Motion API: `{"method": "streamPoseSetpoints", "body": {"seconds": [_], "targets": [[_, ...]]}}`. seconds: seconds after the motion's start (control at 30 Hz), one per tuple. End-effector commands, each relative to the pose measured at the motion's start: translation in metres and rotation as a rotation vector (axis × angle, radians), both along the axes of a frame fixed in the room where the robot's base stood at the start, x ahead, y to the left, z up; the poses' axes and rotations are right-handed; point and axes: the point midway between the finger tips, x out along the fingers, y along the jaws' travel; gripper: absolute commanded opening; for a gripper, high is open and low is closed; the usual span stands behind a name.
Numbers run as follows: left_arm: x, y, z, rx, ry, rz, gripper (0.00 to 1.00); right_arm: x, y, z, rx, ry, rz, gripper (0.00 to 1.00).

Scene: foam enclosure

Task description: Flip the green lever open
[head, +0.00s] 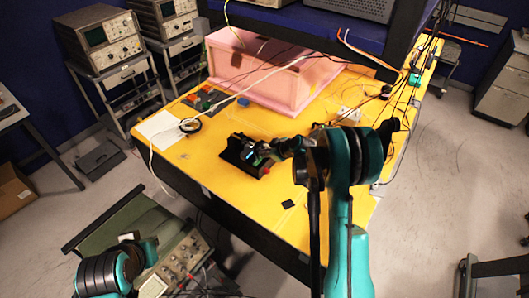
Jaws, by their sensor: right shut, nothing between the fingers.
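A small black device (236,153) stands on the yellow tabletop (225,190), left of the picture's middle. A red part (266,170) shows at its front right side. A small green part, likely the lever, shows at the device's right side close to my gripper; its exact position is too small to tell. My right gripper (266,150) reaches in from the right, at the device's right side, shut with nothing held. I cannot tell whether it touches the green part. My left arm shows at the bottom left, and its gripper is not in view.
A pink foam box (262,75) stands behind the device, with cables across it. A white sheet (160,128) and a coil of cable (190,126) lie to the left. A small black square (288,204) lies in front. A dark shelf frame overhangs the back of the table.

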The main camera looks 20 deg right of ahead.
Motion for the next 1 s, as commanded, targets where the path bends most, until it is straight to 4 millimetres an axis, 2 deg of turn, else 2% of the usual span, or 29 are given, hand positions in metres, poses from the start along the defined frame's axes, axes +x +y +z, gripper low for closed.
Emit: {"method": "streamPoseSetpoints", "body": {"seconds": [0.07, 0.2, 0.33, 1.0], "targets": [[0.000, 0.000, -0.004, 0.000, 0.000, 0.000, 0.00, 0.001, -0.001, -0.003, 0.012, 0.011, -0.001, 0.00], [0.000, 0.000, -0.024, 0.000, 0.000, 0.000, 0.00, 0.005, -0.007, -0.017, 0.107, 0.084, -0.004, 0.00], [0.000, 0.000, -0.017, 0.000, 0.000, 0.000, 0.00, 0.003, -0.005, -0.011, 0.108, 0.086, 0.000, 0.00], [0.000, 0.000, -0.019, 0.000, 0.000, 0.000, 0.00, -0.006, 0.007, -0.005, 0.108, 0.085, 0.000, 0.00]]}}
